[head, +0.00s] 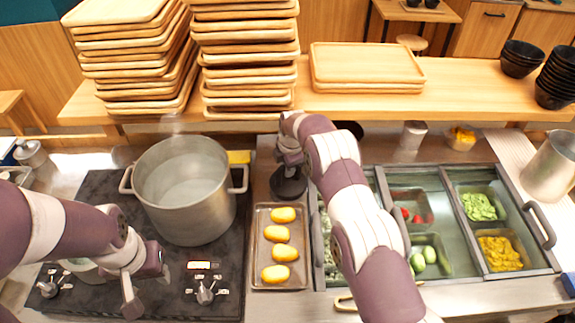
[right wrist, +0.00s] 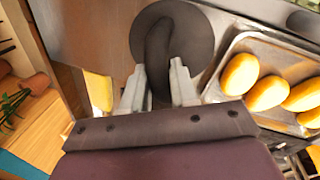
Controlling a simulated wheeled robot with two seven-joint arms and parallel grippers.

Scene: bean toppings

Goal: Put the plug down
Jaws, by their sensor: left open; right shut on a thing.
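The plug is a dark round disc with a raised grip, seen in the head view (head: 289,186) behind the bun tray and right of the pot. It also shows in the right wrist view (right wrist: 192,30). My right gripper (head: 289,160) is shut on its raised grip, with one pale finger on each side in the right wrist view (right wrist: 159,85). The disc is at or just over the metal counter; I cannot tell whether it touches. My left gripper (head: 146,288) is open and empty over the stove front, left of the tray.
A steaming pot (head: 185,190) stands on the dark stove (head: 100,190). A metal tray (head: 259,224) holds several yellow buns. Topping bins (head: 480,208) lie to the right, partly behind my right arm. A yellow block (head: 239,157) sits behind the pot.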

